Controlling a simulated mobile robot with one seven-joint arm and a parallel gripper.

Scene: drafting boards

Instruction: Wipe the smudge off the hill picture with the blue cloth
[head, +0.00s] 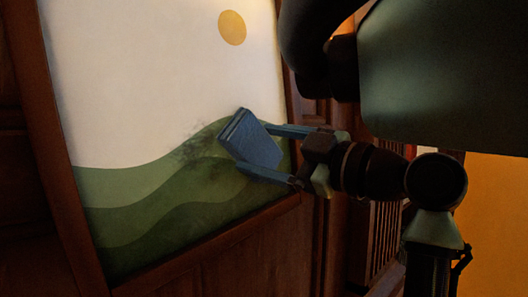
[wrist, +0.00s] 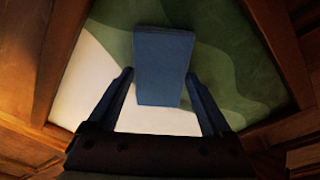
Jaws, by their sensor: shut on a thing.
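The hill picture (head: 135,90) has a pale sky, a yellow sun and green hills, and sits in a brown wooden frame. A dark, speckled smudge (head: 193,151) lies over the top of the hills, just left of the blue cloth. My gripper (head: 256,148) is shut on the blue cloth (head: 247,138), a folded block, in front of the right part of the hills. I cannot tell whether the cloth touches the picture. In the wrist view the cloth (wrist: 163,65) stands out beyond my gripper (wrist: 160,77) and hides part of the picture; no smudge can be made out there.
The wooden frame (head: 66,205) borders the picture, with dark wood panelling around it. A slatted wooden part (head: 384,232) and an orange wall (head: 495,215) are at the right. The picture's left side is clear of objects.

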